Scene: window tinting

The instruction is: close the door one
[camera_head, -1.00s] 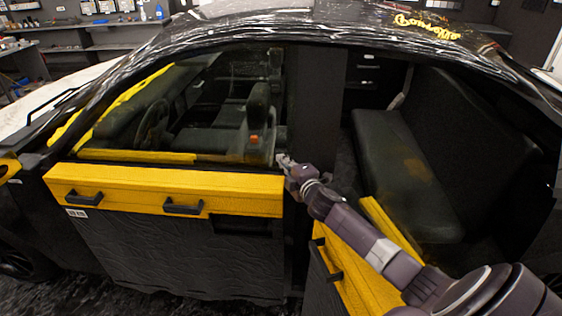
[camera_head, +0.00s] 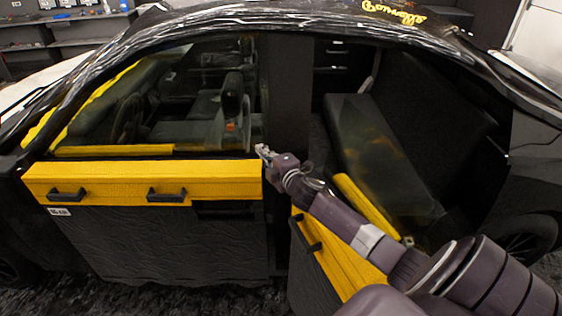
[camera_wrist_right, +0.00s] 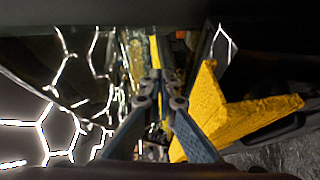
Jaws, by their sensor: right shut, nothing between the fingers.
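A dark car fills the head view, with two yellow-trimmed doors. The front door (camera_head: 130,183), at left, looks flush or nearly flush with the body. The rear door (camera_head: 345,262) stands swung outward, and the rear seat shows through its opening. I cannot tell which one is door one. My right gripper (camera_head: 262,151) is shut and empty beside the front door's upper rear corner, near the pillar; contact is unclear. In the right wrist view, its closed fingers (camera_wrist_right: 158,76) point ahead, with yellow trim (camera_wrist_right: 220,112) close on the right. My left gripper is out of view.
My right arm reaches in from the lower right, across the rear door. The dark pillar (camera_head: 290,80) stands between the front window and the rear opening. The rear seat (camera_head: 375,150) lies inside. Shelves (camera_head: 85,35) stand behind the car.

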